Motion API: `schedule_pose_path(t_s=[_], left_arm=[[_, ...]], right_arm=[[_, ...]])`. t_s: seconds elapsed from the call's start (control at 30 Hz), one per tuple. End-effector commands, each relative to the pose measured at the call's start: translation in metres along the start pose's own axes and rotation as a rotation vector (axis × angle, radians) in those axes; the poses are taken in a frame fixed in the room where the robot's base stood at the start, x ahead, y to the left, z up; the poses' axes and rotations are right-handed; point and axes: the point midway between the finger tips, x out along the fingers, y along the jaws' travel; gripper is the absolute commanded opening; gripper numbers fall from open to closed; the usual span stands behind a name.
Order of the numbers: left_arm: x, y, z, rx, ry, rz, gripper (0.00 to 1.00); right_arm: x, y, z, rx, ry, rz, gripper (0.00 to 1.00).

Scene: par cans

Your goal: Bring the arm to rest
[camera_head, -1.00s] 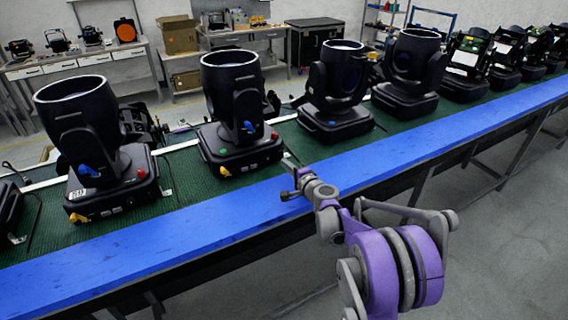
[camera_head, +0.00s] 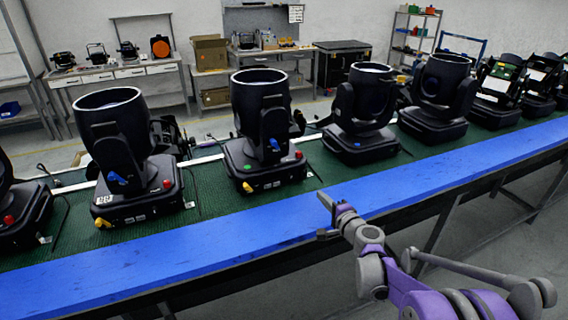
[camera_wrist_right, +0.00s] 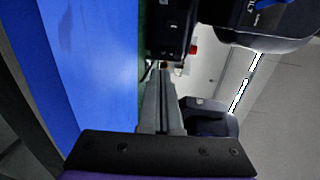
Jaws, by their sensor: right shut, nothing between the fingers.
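My right gripper (camera_head: 326,216) is in the head view, low and right of the middle, over the blue front edge of the bench. Its arm comes in from the lower right. Its fingers are together with nothing between them. In the right wrist view the shut fingers (camera_wrist_right: 160,100) point up the picture, with the blue strip on their left and black lamp parts beyond their tips. My left gripper is not in view.
Black moving-head lamps stand in a row on the green mat (camera_head: 210,205), including one lamp (camera_head: 262,130) left of my gripper and another (camera_head: 362,115) behind it. The blue strip (camera_head: 240,226) along the front is bare. Shelves and side tables (camera_head: 135,75) stand at the back.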

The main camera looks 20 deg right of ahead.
Motion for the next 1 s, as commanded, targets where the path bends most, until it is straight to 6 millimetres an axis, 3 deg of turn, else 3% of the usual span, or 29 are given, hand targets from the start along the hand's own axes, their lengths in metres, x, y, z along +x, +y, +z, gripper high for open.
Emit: schedule_pose_path(t_s=[0.17,0.27,0.33,0.5,0.63,0.8,0.9,1.0], left_arm=[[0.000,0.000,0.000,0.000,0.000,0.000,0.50],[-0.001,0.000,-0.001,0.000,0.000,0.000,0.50],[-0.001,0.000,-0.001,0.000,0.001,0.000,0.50],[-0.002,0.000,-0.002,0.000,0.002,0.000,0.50],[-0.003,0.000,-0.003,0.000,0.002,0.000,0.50],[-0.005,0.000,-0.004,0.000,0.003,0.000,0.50],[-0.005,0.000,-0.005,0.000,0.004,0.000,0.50],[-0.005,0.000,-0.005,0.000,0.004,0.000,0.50]], right_arm=[[-0.003,-0.001,0.010,-0.022,-0.018,0.011,0.00],[-0.014,-0.003,0.041,-0.107,-0.076,0.054,0.00],[-0.029,-0.002,0.075,-0.207,-0.146,0.106,0.00],[-0.095,0.020,0.160,-0.526,-0.355,0.273,0.00],[-0.157,0.050,0.199,-0.779,-0.499,0.409,0.00],[-0.239,0.094,0.214,-1.097,-0.643,0.584,0.00],[-0.275,0.114,0.208,-1.245,-0.691,0.669,0.00],[-0.298,0.126,0.200,-1.347,-0.716,0.728,0.00]])
